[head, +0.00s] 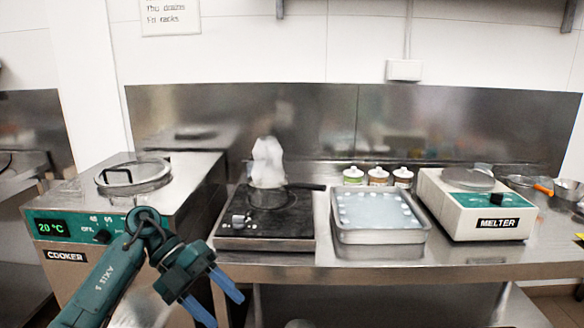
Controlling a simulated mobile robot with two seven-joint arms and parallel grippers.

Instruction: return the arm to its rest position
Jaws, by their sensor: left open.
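My left arm comes in from the lower left in the head view. My left gripper (216,301) is open, with two blue fingers pointing down and to the right. Nothing shows between the fingers. It is in front of the steel table's front edge, below the hotplate, and apart from everything on the table. The arm's wrist covers part of the cooker's front. My right gripper does not show.
The cooker (66,257) with its lid (150,172) stands at left. A hotplate (290,226) bears a steaming pan (265,197). A tray (380,236), several small jars (378,176) and the melter (455,215) stand to the right. A ladle (568,189) lies at far right.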

